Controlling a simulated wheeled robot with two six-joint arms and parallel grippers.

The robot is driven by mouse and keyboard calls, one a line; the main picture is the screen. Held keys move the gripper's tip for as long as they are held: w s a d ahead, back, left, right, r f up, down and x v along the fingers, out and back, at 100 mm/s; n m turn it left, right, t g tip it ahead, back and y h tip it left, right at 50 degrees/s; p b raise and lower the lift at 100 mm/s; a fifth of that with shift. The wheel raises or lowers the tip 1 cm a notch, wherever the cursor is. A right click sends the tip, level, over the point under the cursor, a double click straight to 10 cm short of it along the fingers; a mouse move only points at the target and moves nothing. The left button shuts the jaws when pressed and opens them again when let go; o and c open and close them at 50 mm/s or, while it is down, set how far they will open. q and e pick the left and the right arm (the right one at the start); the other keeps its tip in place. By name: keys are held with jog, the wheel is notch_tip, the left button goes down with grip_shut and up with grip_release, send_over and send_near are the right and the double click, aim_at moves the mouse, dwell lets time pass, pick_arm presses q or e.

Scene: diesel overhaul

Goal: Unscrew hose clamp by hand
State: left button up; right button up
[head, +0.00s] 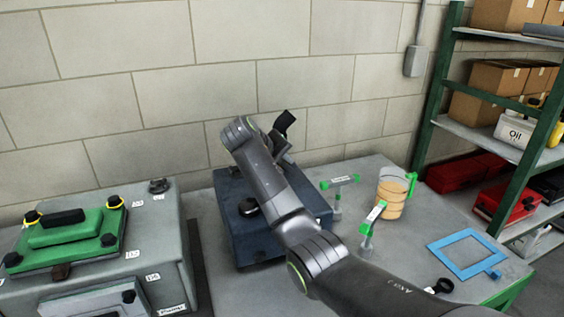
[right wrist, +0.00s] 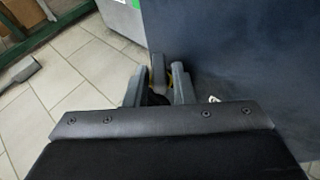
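My right arm reaches across the head view. Its black gripper end (head: 284,122) shows behind the forearm, above the back of the dark blue box (head: 235,190); the fingertips are hidden there. In the right wrist view the two grey fingers (right wrist: 158,84) stand apart beside the blue box side (right wrist: 230,60). My left gripper is not in view.
A grey engine block with a green cover (head: 75,238) stands at left. On the grey table are two green-topped tools (head: 340,183) (head: 370,225), a jug of amber liquid (head: 391,195) and a blue frame (head: 465,254). A green shelf rack (head: 435,95) stands at right. The brick wall is close behind.

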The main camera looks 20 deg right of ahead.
grip_shut()
jog(key=shift+f, duration=0.1)
jog(key=shift+a+f+h, duration=0.1)
jog(key=shift+h, duration=0.6)
jog(key=shift+f+n+t+h, duration=0.1)
jog(key=shift+n+t+h, duration=0.35)
jog(key=shift+h, duration=0.75)
grip_release()
